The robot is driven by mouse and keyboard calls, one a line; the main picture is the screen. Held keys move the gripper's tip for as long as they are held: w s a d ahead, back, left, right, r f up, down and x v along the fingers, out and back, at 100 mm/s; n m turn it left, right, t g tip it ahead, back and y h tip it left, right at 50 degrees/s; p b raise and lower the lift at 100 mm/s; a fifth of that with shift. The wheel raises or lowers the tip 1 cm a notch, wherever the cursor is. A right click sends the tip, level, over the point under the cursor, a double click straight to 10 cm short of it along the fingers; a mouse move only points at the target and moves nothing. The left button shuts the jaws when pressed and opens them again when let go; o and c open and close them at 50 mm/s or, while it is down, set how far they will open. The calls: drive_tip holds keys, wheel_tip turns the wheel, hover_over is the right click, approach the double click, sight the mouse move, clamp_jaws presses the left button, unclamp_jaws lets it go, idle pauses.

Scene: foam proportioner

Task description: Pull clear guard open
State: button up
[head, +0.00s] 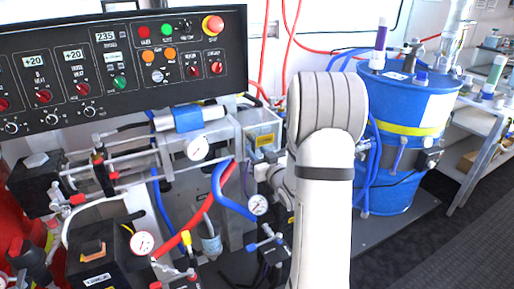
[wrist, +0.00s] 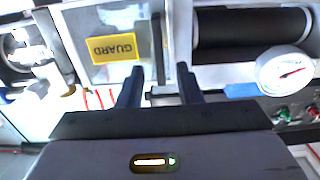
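The clear guard (wrist: 100,70) shows in the wrist view at upper left, as a see-through panel with a yellow GUARD label (wrist: 113,48) that appears upside down. In the head view the guard (head: 262,125) is a box-like cover left of my arm, partly hidden. My gripper (wrist: 160,68) is open, its two dark fingers pointing at the guard's right edge. A narrow dark upright bar (wrist: 158,48) lies in line with the gap between the fingertips; contact cannot be told. In the head view my gripper is hidden behind my arm.
A black control panel (head: 120,70) with knobs and a red stop button stands at upper left. A pressure gauge (wrist: 285,71) and dark cylinder (wrist: 250,33) sit right of the fingers in the wrist view. Hoses and a blue drum (head: 405,110) flank my arm.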

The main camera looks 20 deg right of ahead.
sight(254, 148)
drive_tip(key=shift+w, duration=2.1)
drive_tip(key=shift+c, duration=0.4)
clamp_jaws()
